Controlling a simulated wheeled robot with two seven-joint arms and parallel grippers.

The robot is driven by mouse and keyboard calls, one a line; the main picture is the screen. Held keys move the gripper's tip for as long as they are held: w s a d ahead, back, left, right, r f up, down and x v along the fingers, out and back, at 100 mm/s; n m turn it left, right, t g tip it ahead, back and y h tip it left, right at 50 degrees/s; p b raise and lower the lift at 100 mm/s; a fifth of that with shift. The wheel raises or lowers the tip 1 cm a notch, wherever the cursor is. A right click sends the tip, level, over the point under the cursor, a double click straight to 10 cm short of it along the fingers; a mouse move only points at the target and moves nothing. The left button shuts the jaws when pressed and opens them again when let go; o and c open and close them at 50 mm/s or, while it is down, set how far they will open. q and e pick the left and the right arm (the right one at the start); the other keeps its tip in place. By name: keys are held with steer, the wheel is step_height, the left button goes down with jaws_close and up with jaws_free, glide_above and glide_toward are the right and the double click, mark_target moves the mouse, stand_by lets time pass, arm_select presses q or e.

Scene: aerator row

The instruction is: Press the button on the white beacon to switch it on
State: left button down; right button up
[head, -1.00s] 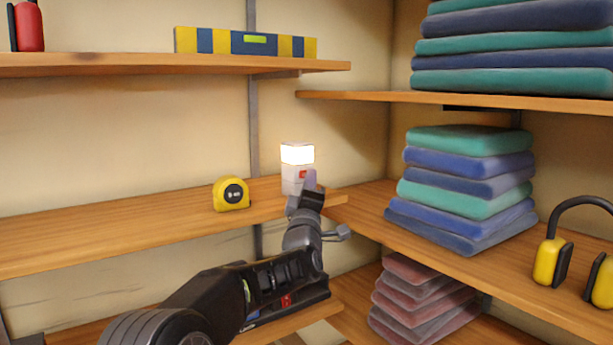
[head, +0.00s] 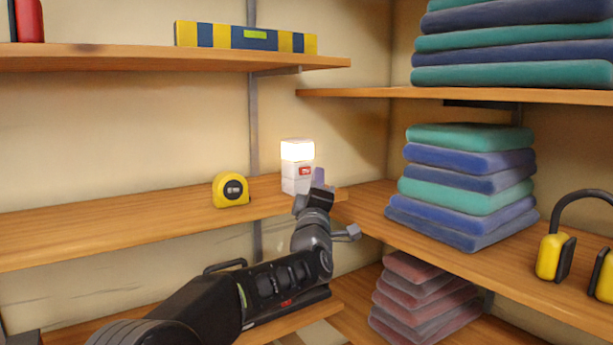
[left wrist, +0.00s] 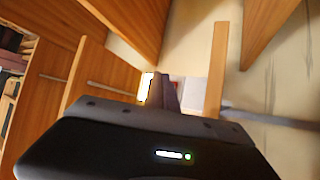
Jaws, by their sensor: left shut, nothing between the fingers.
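The white beacon (head: 292,184) stands upright on the middle wooden shelf, near its right end. Its top block (head: 297,150) glows bright warm white. A red button (head: 305,170) shows on its front face. My left gripper (head: 318,178) is shut and empty, just in front of and to the lower right of the beacon. A small gap seems to lie between the fingertips and the button. In the left wrist view, the beacon's lit top (left wrist: 146,87) shows beside the shut fingers (left wrist: 165,90), which hide part of its body. My right gripper is not in view.
A yellow tape measure (head: 231,190) sits left of the beacon on the same shelf. A striped level (head: 246,38) lies on the shelf above. Folded towels (head: 465,185) and yellow earmuffs (head: 553,257) occupy the right shelf. The shelf left of the tape measure is clear.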

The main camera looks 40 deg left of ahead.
arm_select(q)
steer(key=d, duration=0.2)
steer(key=s+d+b, duration=0.1)
steer(key=d, duration=0.1)
steer(key=shift+s, duration=0.1)
